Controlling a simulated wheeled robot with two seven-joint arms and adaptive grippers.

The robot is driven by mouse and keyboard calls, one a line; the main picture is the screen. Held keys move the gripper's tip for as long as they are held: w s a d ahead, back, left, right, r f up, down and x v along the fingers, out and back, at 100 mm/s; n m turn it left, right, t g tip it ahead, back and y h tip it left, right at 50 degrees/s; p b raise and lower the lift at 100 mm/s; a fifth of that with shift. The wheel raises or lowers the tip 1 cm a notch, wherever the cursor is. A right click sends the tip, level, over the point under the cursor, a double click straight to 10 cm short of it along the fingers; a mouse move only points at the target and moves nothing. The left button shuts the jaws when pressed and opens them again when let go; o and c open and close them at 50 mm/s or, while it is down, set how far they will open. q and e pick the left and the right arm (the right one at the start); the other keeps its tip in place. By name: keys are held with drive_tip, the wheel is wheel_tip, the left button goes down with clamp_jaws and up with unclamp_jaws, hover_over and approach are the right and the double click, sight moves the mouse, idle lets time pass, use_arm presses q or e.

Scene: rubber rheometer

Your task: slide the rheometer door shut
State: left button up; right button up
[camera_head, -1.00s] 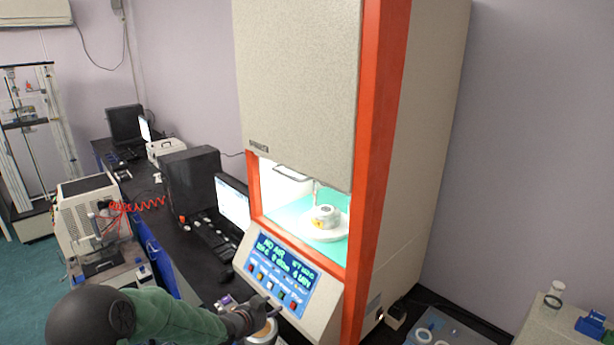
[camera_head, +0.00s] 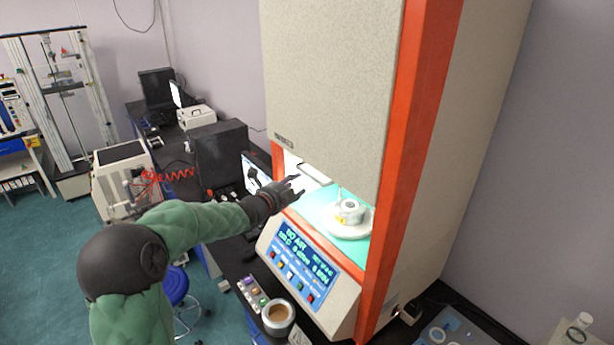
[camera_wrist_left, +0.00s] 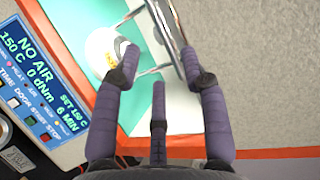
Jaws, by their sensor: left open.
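The rheometer door (camera_head: 335,95) is a speckled beige panel in an orange frame, raised partway, with the lit chamber open below it. A metal handle (camera_head: 316,173) shows at its lower edge. My left gripper (camera_head: 298,190) is open at the left side of the opening, just below the handle. In the left wrist view, its spread purple-grey fingers (camera_wrist_left: 160,66) point toward the door's lower edge and a thin metal bar (camera_wrist_left: 154,70); contact cannot be made out. My right gripper is in neither view.
Inside the chamber, a round white piece (camera_head: 350,212) sits on a turquoise floor. The control panel (camera_head: 300,262) juts out below the opening. A metal cup (camera_head: 278,318) and small coloured items stand on the dark bench.

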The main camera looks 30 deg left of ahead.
use_arm(q)
drive_tip(key=w+f+p, duration=0.1)
drive_tip(key=w+p, duration=0.1)
drive_tip(key=w, duration=0.5)
drive_tip(key=shift+w+f, duration=0.15)
clamp_jaws()
